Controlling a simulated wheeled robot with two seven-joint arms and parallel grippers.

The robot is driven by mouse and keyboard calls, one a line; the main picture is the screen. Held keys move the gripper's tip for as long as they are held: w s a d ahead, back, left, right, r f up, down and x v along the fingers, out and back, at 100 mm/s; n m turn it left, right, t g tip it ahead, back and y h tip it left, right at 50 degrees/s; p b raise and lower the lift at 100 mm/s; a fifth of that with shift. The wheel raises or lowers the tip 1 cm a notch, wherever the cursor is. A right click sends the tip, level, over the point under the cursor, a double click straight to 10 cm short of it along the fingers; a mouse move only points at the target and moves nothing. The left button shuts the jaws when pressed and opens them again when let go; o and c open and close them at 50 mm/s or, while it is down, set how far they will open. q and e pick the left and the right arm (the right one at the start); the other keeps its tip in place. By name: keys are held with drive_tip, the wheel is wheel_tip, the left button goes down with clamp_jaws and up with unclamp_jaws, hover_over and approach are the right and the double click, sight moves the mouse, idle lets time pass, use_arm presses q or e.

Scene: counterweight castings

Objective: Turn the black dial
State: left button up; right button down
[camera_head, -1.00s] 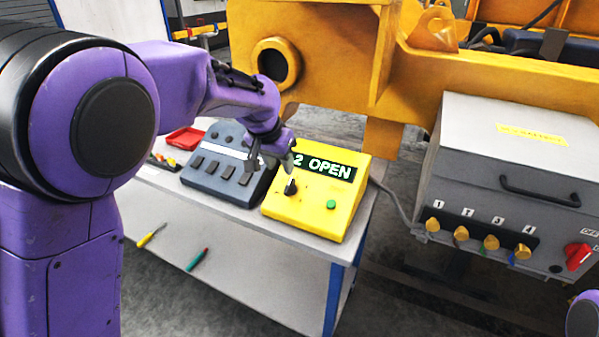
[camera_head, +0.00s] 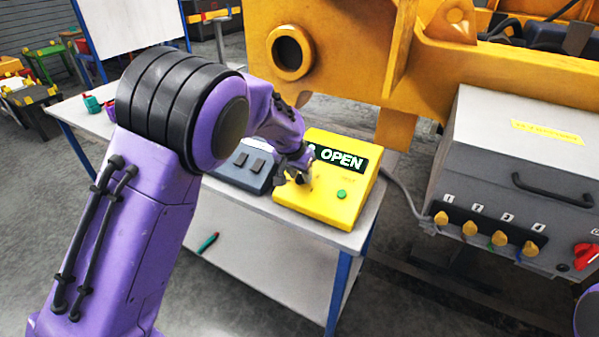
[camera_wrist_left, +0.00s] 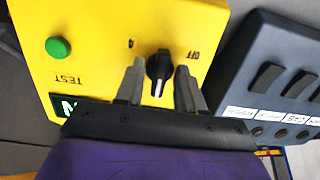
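The black dial (camera_wrist_left: 158,68) sits on the face of a yellow box (camera_head: 321,210) with a display reading OPEN and a green button (camera_head: 341,194). In the left wrist view the dial lies between the two fingers of my left gripper (camera_wrist_left: 160,78), which stand apart on either side of it. A small gap shows on both sides, so the gripper is open around the dial. In the head view my left gripper (camera_head: 290,178) is at the left part of the box and hides the dial. My right gripper is not in view.
A dark switch box (camera_head: 245,168) stands left of the yellow box on the table. A grey cabinet (camera_head: 510,150) with several yellow knobs and a red switch (camera_head: 585,256) is at the right. A large orange machine frame (camera_head: 350,50) rises behind. A teal-handled tool (camera_head: 208,243) lies on the lower shelf.

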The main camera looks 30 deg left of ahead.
use_arm(q)
drive_tip(key=c, duration=0.5)
drive_tip(key=shift+r+m, duration=0.1)
drive_tip(key=shift+m, duration=0.2)
drive_tip(key=shift+m+p, duration=0.75)
drive_tip(key=shift+m, duration=0.25)
drive_tip(key=m+p, duration=0.1)
drive_tip(key=m, duration=0.1)
drive_tip(key=shift+m+y, duration=0.3)
drive_tip(key=shift+m, duration=0.1)
drive_tip(key=m+p, duration=0.1)
drive_tip(key=m, duration=0.2)
drive_tip(key=shift+d+m+t+y+p, duration=0.1)
drive_tip(key=shift+m+t+y+p, duration=0.35)
drive_tip(key=shift+m, duration=1.25)
